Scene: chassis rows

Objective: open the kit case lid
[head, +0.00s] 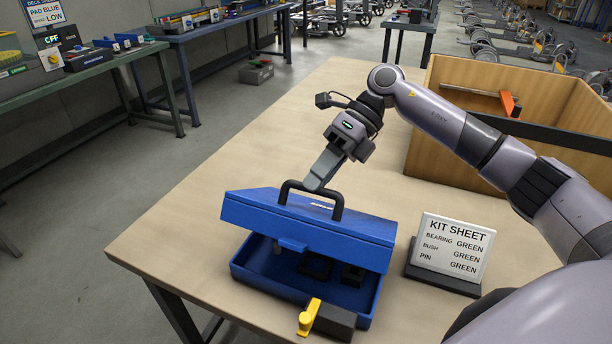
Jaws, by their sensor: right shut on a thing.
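A blue kit case (262,295) stands on the wooden table, near its front left part. Its blue lid (300,222) is partly raised, with a dark gap at the front showing the inside. A black handle (286,192) stands on the lid. My right gripper (317,186) is over the lid and shut on the handle. Inside the case are dark shapes that I cannot make out well. My left gripper is not in view.
A kit sheet sign (450,247) stands right of the case. A black block with a yellow part (311,315) is at the case's front. A wooden bin (435,130) with an orange-ended tool (510,104) is behind my right arm. The table's left side is clear.

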